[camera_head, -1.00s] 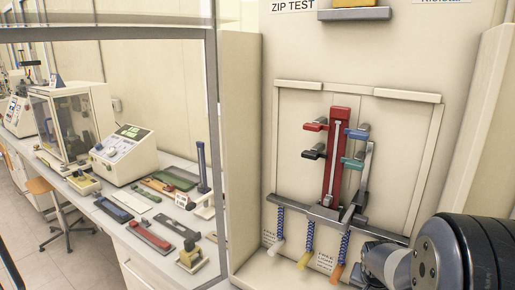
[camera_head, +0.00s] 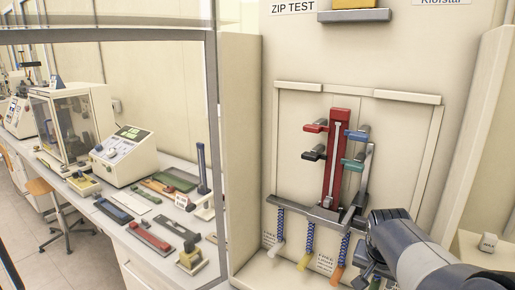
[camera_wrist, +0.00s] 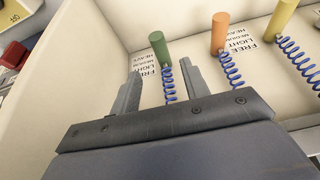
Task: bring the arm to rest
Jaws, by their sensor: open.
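In the head view my dark arm enters at the lower right, and the gripper end is mostly hidden at the bottom, below the zip test rig. The red upright rig (camera_head: 337,160) has red, black, blue and green levers on its sides.
Orange (camera_wrist: 219,30) and yellow (camera_wrist: 284,18) handles on blue springs stand beside the green one. A cream wall panel is behind the rig. On the left, a bench carries a white instrument (camera_head: 124,153) and several small tools. A glass partition frame stands in front of it.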

